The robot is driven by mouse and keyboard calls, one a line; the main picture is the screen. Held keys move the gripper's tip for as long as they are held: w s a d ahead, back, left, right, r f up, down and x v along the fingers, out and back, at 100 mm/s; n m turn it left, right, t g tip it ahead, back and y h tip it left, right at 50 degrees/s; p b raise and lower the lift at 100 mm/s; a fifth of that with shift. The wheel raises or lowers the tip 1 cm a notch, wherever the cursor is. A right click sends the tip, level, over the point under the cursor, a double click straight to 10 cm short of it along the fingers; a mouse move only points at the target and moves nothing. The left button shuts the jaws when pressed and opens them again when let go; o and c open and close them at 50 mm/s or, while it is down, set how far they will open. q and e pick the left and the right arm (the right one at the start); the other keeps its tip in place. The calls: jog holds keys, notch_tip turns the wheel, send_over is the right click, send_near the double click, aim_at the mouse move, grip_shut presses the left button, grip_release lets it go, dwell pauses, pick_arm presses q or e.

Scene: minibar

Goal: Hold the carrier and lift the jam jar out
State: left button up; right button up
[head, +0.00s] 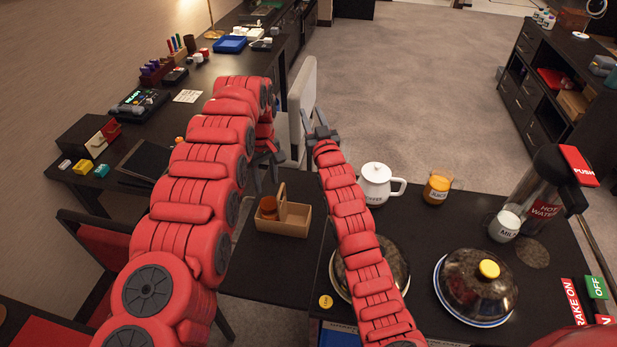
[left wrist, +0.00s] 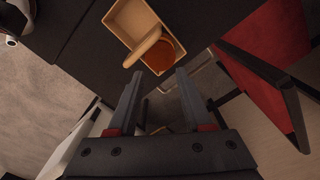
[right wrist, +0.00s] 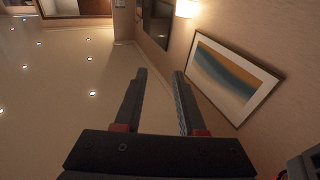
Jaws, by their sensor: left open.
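The carrier (head: 292,228) is a light wooden open box with a raised handle board across its middle, standing on the dark counter near its left edge. The jam jar (head: 268,207) is orange-brown and sits in the carrier's left compartment. In the left wrist view, the carrier (left wrist: 124,18) and the jam jar (left wrist: 160,56) lie just beyond the fingertips. My left gripper (head: 266,167) is open and empty, above and behind the carrier.
To the right on the counter stand a white pot (head: 374,186), an orange sugar jar (head: 437,188), a milk jug (head: 504,226), a hot water dispenser (head: 535,190) and a glass-domed plate (head: 478,288). A second domed plate (head: 398,262) is partly behind my right arm. A pale chair (head: 301,95) stands behind.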

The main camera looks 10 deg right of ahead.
jog(key=w+f+g+h, duration=0.1)
jog(key=w+f+g, duration=0.2)
jog(key=w+g, duration=0.1)
jog(key=m+g+h, duration=0.2)
jog(key=m+g, duration=0.3)
jog(key=g, duration=1)
send_over(309, 216)
notch_tip(309, 216, down, 4)
jog(key=shift+f, duration=8.75)
